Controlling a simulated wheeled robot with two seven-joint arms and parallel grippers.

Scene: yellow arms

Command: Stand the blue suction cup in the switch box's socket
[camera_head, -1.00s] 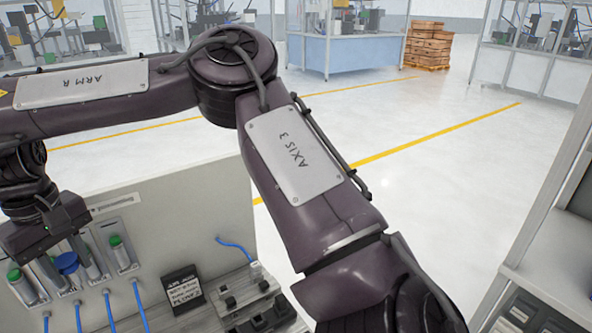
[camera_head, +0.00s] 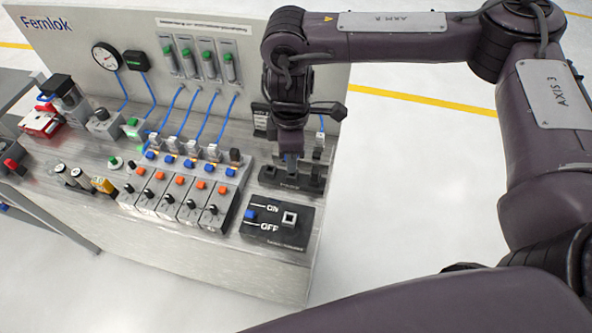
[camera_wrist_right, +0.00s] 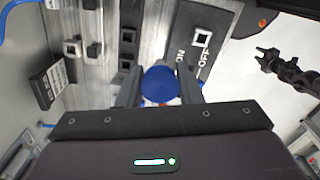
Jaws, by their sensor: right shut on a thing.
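My right gripper (camera_head: 290,158) hangs above the black socket rack near the right end of the bench. In the right wrist view its two fingers (camera_wrist_right: 158,92) are shut on the blue suction cup (camera_wrist_right: 160,84), seen as a round blue disc. In the head view the cup is too hidden to make out. The black switch box (camera_head: 265,243) lies flat in front of the gripper, marked ON and OFF, with an empty pale square socket (camera_head: 289,218). In the wrist view the box (camera_wrist_right: 222,18) and its socket (camera_wrist_right: 203,38) are beyond the fingers, apart from the cup.
The black rack (camera_head: 292,180) lies behind the switch box. Grey switch modules (camera_head: 185,192) with orange and black knobs stand just left of it. The back panel (camera_head: 240,30) holds green-capped tubes and blue hoses. A small dark sign (camera_head: 260,118) stands near the wrist.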

